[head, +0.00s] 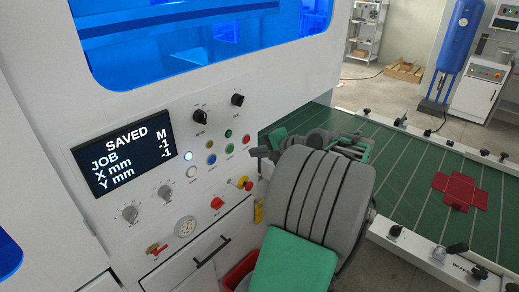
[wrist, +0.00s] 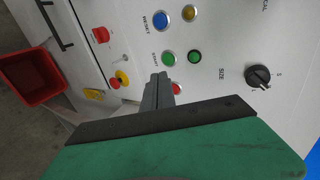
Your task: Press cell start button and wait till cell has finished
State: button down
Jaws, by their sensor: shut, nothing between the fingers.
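The cell's white control panel (head: 150,215) fills the left of the head view. The green start button (wrist: 168,58) sits beside a second green button (wrist: 194,56) in the wrist view; the start button also shows in the head view (head: 229,148). In the head view my gripper (head: 256,152) is right of the buttons. The display (head: 125,155) reads SAVED, JOB, X mm, Y mm.
A blue reset button (wrist: 161,20) and a black size knob (wrist: 259,77) are near. A red-and-yellow emergency stop (head: 242,183) sits lower. A red bin (wrist: 32,80) stands below. A red cross-shaped blank (head: 459,192) lies on the green table (head: 400,165) at right.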

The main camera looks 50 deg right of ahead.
aim_at(231, 149)
jog(key=x, duration=0.3)
jog(key=r+p+x, duration=0.1)
jog(key=x, duration=0.2)
jog(key=w+p+x, duration=0.1)
jog(key=x, duration=0.2)
jog(key=shift+r, duration=0.4)
